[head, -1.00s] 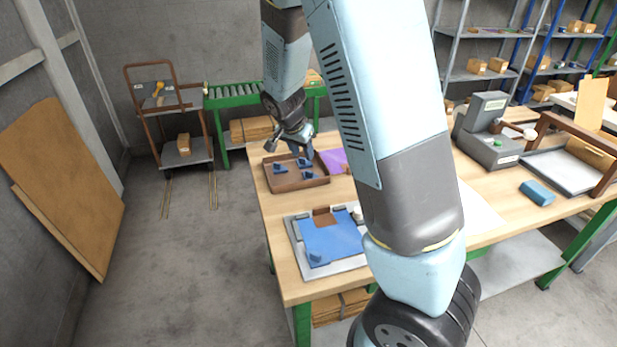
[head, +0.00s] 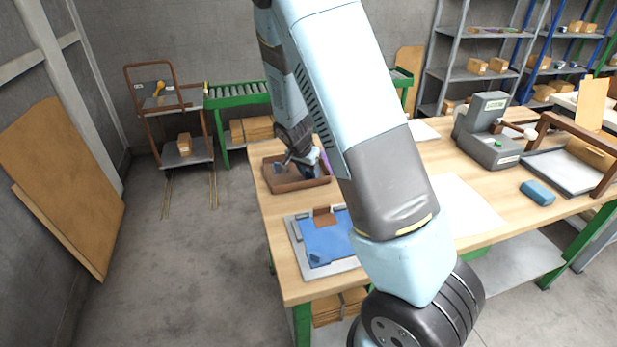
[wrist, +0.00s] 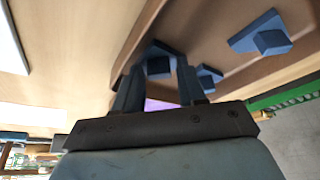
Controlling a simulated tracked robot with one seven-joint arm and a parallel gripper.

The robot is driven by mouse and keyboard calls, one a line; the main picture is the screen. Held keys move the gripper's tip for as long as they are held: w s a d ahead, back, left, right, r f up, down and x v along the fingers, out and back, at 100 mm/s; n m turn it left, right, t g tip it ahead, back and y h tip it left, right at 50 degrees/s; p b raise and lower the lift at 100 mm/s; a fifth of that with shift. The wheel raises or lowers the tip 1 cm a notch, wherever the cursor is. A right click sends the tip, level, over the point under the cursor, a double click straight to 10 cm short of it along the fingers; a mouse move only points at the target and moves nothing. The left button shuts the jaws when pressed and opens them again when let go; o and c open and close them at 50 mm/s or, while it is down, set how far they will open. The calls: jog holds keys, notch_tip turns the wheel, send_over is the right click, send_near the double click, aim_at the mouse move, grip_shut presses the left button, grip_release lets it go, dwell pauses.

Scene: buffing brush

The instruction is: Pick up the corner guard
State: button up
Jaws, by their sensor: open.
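Several small blue corner guards lie in a brown tray (head: 287,187) on the workbench. In the wrist view, one corner guard (wrist: 158,65) shows between the fingertips of my gripper (wrist: 157,85). I cannot tell whether the fingers touch it. A second corner guard (wrist: 209,76) is just right of the right finger, and a third (wrist: 262,38) is farther right on the tray floor. In the head view, my gripper (head: 305,172) is open, low over the right part of the tray, hiding part of its contents. One guard (head: 278,168) shows left of it.
The tray wall (wrist: 138,45) runs close beside the fingers. Nearer on the bench is a grey plate (head: 298,248) with a blue sheet (head: 327,240), a brown block (head: 324,217) and another blue piece (head: 316,258). A grey machine (head: 487,135) stands right.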

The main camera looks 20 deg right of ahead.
jog(key=shift+f, duration=0.1)
grip_shut()
dwell(0.3)
